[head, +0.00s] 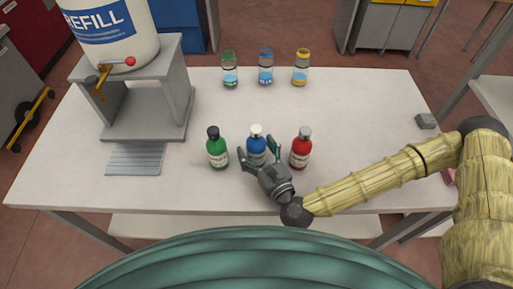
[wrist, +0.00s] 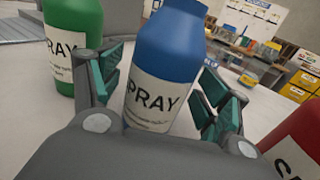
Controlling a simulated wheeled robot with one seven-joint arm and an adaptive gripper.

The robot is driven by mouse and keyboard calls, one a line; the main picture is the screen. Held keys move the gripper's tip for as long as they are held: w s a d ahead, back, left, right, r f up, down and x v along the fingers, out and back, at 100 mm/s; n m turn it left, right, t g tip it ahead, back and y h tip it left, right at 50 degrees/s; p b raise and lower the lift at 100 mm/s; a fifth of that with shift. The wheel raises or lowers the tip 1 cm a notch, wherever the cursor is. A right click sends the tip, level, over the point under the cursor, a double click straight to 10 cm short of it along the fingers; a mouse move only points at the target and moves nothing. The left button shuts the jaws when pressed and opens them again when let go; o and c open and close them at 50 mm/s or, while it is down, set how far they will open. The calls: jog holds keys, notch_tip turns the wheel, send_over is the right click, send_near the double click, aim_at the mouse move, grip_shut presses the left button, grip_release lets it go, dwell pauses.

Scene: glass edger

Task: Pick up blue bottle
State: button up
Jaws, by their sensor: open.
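The blue bottle (head: 256,146) stands upright on the table, with a white cap and a white label. It sits between a green bottle and a red bottle. My gripper (head: 259,154) is at the near side of the blue bottle, with its two fingers spread apart. In the wrist view the blue bottle (wrist: 165,75) fills the gap between the fingers of my gripper (wrist: 158,90). The fingers are open, one on each side, and a gap shows at the right finger. The bottle's lower part is hidden by the gripper's body.
The green bottle (head: 217,149) stands close to the left, the red bottle (head: 300,149) close to the right. Several clear jars, such as the blue-lidded one (head: 266,68), stand at the back. A refill tank (head: 112,32) on a grey stand (head: 178,100) is at left.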

jog(key=c, duration=1.4)
jog(key=shift+r, duration=0.1)
